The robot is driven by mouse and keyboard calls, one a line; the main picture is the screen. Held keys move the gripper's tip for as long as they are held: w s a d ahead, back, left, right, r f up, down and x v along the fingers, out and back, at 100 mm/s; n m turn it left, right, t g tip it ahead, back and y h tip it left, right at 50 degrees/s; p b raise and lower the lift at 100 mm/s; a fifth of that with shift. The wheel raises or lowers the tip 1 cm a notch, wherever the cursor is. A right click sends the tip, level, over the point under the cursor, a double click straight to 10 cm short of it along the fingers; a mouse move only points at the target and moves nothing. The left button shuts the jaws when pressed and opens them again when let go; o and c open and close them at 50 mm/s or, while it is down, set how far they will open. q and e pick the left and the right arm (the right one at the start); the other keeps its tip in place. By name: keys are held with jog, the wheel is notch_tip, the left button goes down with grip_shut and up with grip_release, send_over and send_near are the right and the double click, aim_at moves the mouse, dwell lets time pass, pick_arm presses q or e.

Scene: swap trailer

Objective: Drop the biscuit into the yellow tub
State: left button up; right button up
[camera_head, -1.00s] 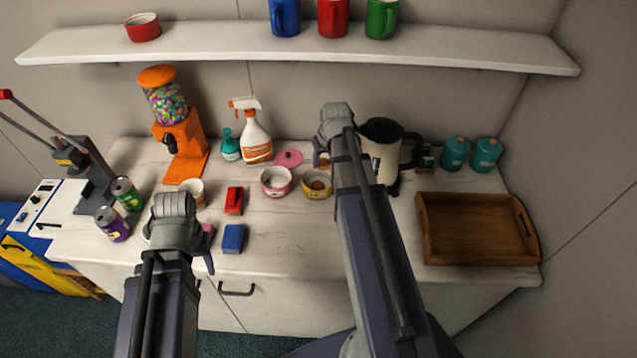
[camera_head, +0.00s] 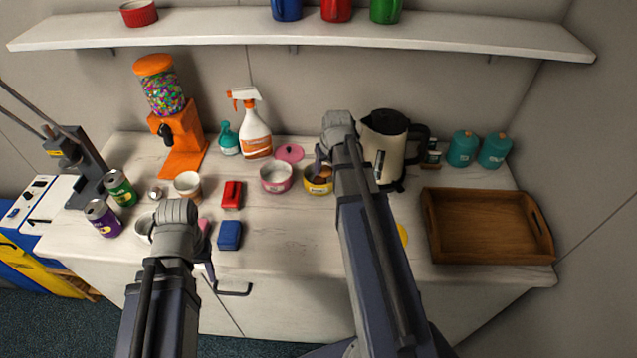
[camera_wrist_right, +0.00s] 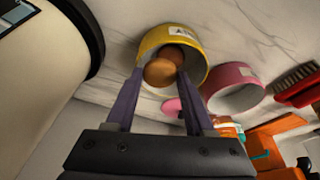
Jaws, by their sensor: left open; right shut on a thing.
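The yellow tub (camera_head: 309,187) stands open on the counter, right of the pink tub (camera_head: 276,179). In the right wrist view the yellow tub (camera_wrist_right: 195,47) has a white label, and another brown item shows inside it. My right gripper (camera_head: 321,165) is shut on the round brown biscuit (camera_wrist_right: 160,72), holding it over the tub's opening; whether the biscuit touches the tub is unclear. The right gripper's fingers also show in the wrist view (camera_wrist_right: 160,78). My left gripper (camera_head: 178,222) is open above the front left of the counter, away from the tub.
A cream kettle (camera_head: 383,150) stands close right of my right gripper. A pink lid (camera_head: 290,152) lies behind the tubs. A red brush (camera_head: 232,194) and a blue item (camera_head: 230,235) lie to the left. A wooden tray (camera_head: 485,225) sits at right, and a shelf (camera_head: 440,34) is above.

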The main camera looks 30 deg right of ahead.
jog(key=o, duration=1.4)
jog(key=shift+c, duration=0.2)
jog(key=p+v, duration=0.7)
jog(key=shift+r, duration=0.4)
jog(key=shift+s, duration=0.15)
jog(key=s+a+f+n+g+b, duration=0.1)
jog(key=s+a, duration=0.3)
jog(key=a, duration=0.6)
jog(key=s+a+f+n+g+b, duration=0.1)
jog(key=s+a, duration=0.4)
jog(key=a, duration=0.5)
jog(key=s+a+f+n+g, duration=0.1)
jog(key=s+a+f+n, duration=0.1)
jog(key=a, duration=0.8)
jog(key=shift+s+n+g+h+b, duration=0.35)
jog(key=shift+s+n, duration=0.45)
jog(key=shift+s, duration=0.45)
